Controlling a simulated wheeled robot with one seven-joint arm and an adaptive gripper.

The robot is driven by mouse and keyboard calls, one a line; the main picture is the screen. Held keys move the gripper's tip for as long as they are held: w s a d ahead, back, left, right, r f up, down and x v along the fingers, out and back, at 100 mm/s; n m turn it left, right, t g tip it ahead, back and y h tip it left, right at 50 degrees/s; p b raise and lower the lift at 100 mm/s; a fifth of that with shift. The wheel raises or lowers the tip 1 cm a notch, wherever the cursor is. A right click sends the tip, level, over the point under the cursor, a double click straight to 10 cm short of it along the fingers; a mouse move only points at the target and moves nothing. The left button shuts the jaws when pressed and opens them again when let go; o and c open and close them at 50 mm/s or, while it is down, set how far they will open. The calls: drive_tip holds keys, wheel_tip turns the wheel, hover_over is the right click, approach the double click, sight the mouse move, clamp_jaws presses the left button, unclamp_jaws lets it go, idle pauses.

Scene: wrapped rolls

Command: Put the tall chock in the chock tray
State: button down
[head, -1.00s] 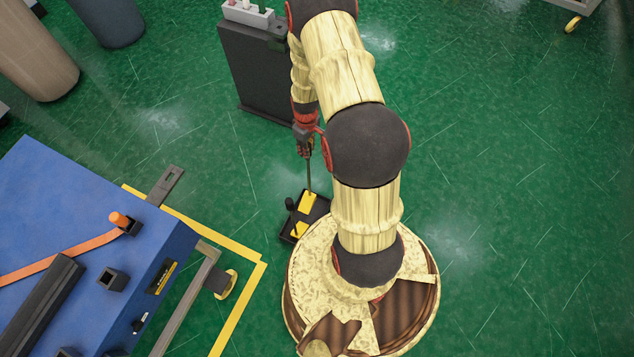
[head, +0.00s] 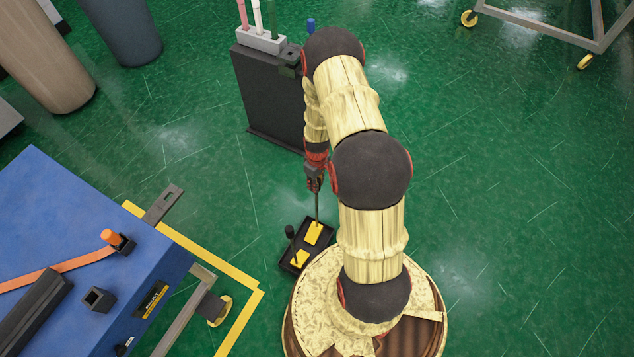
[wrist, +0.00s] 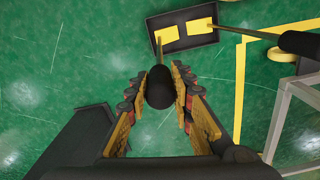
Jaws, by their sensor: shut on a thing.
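The tall chock, a yellow block (head: 313,232) with a thin upright rod and black grip, is at the far end of the black chock tray (head: 305,246) on the floor. My gripper (head: 314,184) is shut on its grip, above the tray. In the wrist view the black grip (wrist: 159,90) sits between my fingers (wrist: 158,72), and the rod runs to the yellow block (wrist: 165,34) within the tray's outline (wrist: 183,44). I cannot tell whether the block touches the tray floor. A second yellow chock (head: 299,259) with its own black grip (head: 290,231) lies in the near end.
A blue-topped bench (head: 90,215) with an orange strap stands at left, beside yellow floor lines (head: 230,248). A dark cabinet (head: 266,100) stands behind my gripper. A wheeled grey frame (head: 545,25) is at far right. Green floor right of my arm is clear.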

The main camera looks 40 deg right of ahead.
drive_tip(key=shift+f+b, duration=0.3)
drive_tip(key=shift+f, duration=1)
drive_tip(key=c, duration=1.6)
unclamp_jaws()
drive_tip(key=shift+o, duration=0.2)
